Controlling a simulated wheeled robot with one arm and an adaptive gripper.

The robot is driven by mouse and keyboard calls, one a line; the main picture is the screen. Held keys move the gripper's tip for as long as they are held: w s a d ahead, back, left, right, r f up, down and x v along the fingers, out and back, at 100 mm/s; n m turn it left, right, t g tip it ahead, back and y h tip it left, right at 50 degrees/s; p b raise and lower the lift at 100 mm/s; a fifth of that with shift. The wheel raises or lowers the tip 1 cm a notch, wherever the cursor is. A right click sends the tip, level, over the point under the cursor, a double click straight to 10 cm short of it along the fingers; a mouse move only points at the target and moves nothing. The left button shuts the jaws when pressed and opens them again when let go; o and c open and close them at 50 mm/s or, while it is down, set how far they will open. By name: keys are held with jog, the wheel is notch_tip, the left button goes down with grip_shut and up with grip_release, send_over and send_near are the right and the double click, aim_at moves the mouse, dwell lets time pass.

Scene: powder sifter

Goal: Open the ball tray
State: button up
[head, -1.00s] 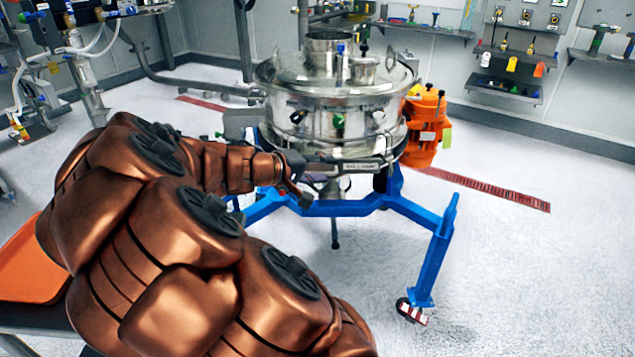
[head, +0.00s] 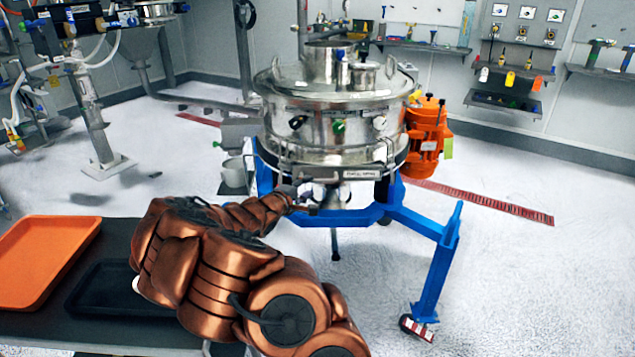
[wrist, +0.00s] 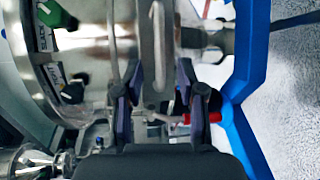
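The powder sifter is a round steel drum (head: 335,125) on a blue frame (head: 428,285). A white lettered label (head: 362,173) is on its lower rim; I cannot read it for certain. I cannot clearly make out the ball tray. My gripper (head: 303,203) is low at the drum's left front, below the rim, and small in the head view. In the wrist view, my gripper (wrist: 163,98) has its two fingers apart, with a grey upright bar (wrist: 152,45) showing between and beyond them. A small red part (wrist: 181,119) shows by the right finger. Contact cannot be told.
An orange motor (head: 427,130) sits at the drum's right. An orange tray (head: 38,258) and a black tray (head: 105,290) lie on a dark table at the lower left. A blue frame leg stands out at the front right.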

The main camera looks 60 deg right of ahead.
aim_at(317, 181)
jog(key=shift+w+d+f+p, duration=0.1)
jog(key=shift+d+f+p, duration=0.15)
jog(key=shift+d, duration=1.35)
jog(key=shift+d+f+p, duration=0.15)
jog(key=shift+d+f, duration=0.1)
jog(key=shift+d, duration=1.3)
jog(key=shift+c, duration=0.3)
grip_shut()
